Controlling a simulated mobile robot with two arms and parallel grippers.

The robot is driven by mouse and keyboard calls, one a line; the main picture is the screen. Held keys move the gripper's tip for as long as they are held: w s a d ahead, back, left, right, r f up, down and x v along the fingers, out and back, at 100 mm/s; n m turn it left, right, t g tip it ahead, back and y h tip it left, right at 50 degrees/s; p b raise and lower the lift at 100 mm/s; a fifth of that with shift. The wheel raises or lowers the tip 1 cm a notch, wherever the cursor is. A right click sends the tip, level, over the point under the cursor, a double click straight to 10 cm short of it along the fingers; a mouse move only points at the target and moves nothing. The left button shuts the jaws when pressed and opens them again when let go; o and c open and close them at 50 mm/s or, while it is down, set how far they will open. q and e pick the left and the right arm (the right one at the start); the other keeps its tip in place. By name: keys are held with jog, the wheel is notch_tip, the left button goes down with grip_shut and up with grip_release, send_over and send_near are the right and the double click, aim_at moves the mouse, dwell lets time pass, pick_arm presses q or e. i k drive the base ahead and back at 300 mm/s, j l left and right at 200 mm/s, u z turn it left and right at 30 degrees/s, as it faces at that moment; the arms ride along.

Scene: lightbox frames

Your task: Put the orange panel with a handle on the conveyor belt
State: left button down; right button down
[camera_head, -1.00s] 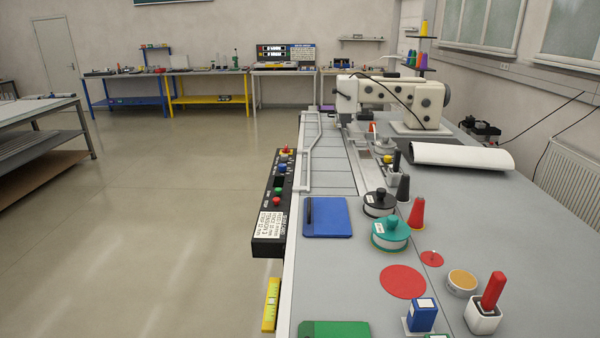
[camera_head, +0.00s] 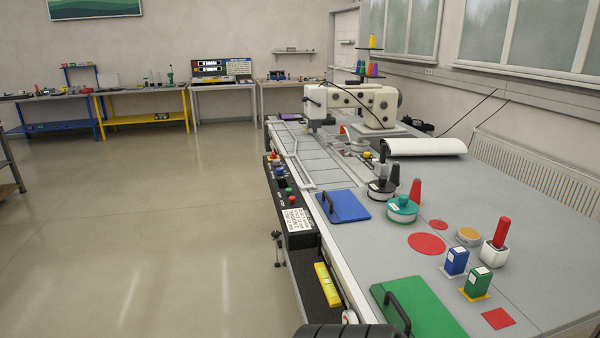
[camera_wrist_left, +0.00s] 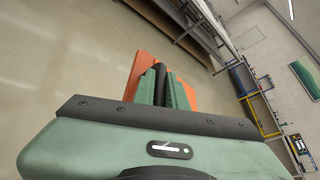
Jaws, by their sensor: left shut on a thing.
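An orange panel (camera_wrist_left: 139,68) shows in the left wrist view, partly hidden behind the fingers. Its dark handle (camera_wrist_left: 160,72) stands between the two green fingers of my left gripper (camera_wrist_left: 165,85), which is shut on it. The panel is held over bare floor. The conveyor belt (camera_head: 318,160) is in the head view, a grey panelled strip with a light rail along its left side, leading to the sewing machine. The head view shows neither the orange panel nor my left gripper. My right gripper is in neither view.
A blue panel (camera_head: 346,206) and a green panel (camera_head: 432,312), both with black handles, lie on the worktable's left side. Spools (camera_head: 402,210) and small blocks (camera_head: 455,262) stand to their right. A control box (camera_head: 291,205) runs along the table's edge. Floor on the left is clear.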

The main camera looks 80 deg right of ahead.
aim_at(328, 168)
jog(key=i+j+z, duration=0.1)
jog(key=i+z, duration=0.25)
jog(key=i+j+z, duration=0.2)
jog(key=i+z, duration=0.15)
jog(key=i+l+z, duration=0.1)
jog(key=z, duration=0.35)
jog(key=i+z, duration=0.3)
jog(key=z, duration=0.15)
jog(key=i+j+z, duration=0.1)
jog(key=i+z, duration=0.15)
jog(key=z, duration=0.2)
jog(key=i+j+z, duration=0.15)
jog(key=z, duration=0.25)
jog(key=i+j+z, duration=0.2)
jog(key=z, duration=0.25)
